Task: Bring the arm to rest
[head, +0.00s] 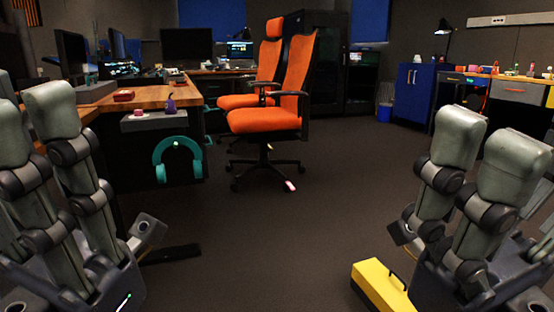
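My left gripper (83,170) stands at the lower left of the head view. Two of its grey jointed fingers point up, side by side, and a third shorter part leans away to the right. It is open, and I see nothing held between the fingers. My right gripper (445,180) stands at the lower right in a similar pose, two fingers up and a third part leaning left. It is open and appears empty. Both are close to the camera, apart from the furniture.
A wooden desk (153,97) at left carries a red box (124,95) and monitors; teal headphones (177,158) hang on its side. An orange chair (266,119) stands centre. A yellow case (382,288) lies beside my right gripper. The middle floor (270,245) is clear.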

